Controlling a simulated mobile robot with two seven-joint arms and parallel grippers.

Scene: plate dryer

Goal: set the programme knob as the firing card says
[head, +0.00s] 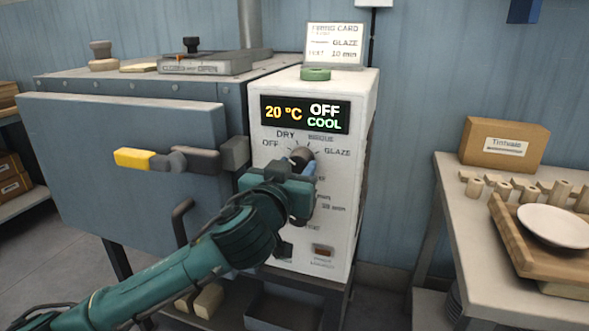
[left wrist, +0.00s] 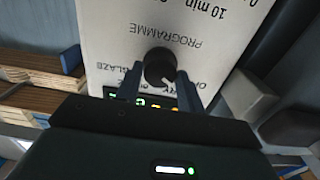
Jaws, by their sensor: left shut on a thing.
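The programme knob (head: 301,154) is a dark round knob on the white control panel (head: 340,190) of the kiln, with OFF, DRY, BISQUE and GLAZE around it. My left gripper (head: 300,165) is at the knob and shut on it. In the left wrist view the knob (left wrist: 160,67) sits between the two fingers of my left gripper (left wrist: 160,88), with a pale mark on it. The display (head: 305,113) reads 20 °C, OFF, COOL. The firing card (head: 334,44) stands on top of the panel and reads GLAZE and 10 min. My right gripper is not in view.
The kiln door (head: 120,150) with its yellow-tipped handle (head: 135,158) is left of the panel. A table at right holds a cardboard box (head: 503,143), a plate (head: 553,226) and several pegs.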

